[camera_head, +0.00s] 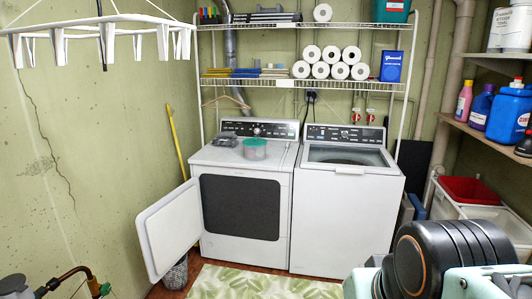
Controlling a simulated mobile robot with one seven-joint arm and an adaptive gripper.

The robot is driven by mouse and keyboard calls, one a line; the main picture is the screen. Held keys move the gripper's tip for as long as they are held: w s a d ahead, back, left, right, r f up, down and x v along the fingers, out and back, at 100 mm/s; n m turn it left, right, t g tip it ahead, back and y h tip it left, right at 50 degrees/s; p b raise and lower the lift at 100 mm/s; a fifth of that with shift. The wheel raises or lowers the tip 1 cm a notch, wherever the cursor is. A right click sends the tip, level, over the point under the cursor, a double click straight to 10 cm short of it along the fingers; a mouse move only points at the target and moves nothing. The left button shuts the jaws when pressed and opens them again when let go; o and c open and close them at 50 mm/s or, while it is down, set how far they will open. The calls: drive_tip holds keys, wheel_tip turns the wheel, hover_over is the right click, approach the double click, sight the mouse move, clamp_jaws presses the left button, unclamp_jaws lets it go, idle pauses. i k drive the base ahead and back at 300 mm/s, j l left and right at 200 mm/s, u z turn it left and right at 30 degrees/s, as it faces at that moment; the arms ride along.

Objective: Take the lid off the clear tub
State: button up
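A small round clear tub (255,152) stands on top of the white dryer (215,157). Its teal-green lid (255,142) sits on the tub. The tub looks upright, but it is small in this view and its contents are not clear. Part of my arm shows large at the bottom right, black and pale teal. My gripper's fingers do not show, so I cannot tell where they are relative to the tub.
A crumpled grey item (225,140) lies left of the tub. The dryer's door (168,231) hangs open to the left. A white washer (345,210) stands to the right. A wire shelf (300,83) runs above. A patterned rug (255,284) covers the floor in front.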

sight(254, 142)
drive_tip(key=i+l+u, duration=0.15)
drive_tip(key=i, duration=0.55)
drive_tip(key=i+l+u, duration=0.15)
drive_tip(key=i, duration=0.5)
drive_tip(key=i+l+u, duration=0.15)
drive_tip(key=i, duration=0.55)
drive_tip(key=i+l+u, duration=0.2)
drive_tip(key=i+l, duration=0.15)
drive_tip(key=i, duration=0.3)
drive_tip(key=i+l+u, duration=0.15)
drive_tip(key=i+l, duration=0.25)
drive_tip(key=i, duration=0.2)
drive_tip(key=i+l+u, duration=0.15)
drive_tip(key=i+l, duration=0.35)
drive_tip(key=z, duration=0.15)
drive_tip(key=i+j, duration=0.15)
drive_tip(key=i, duration=0.1)
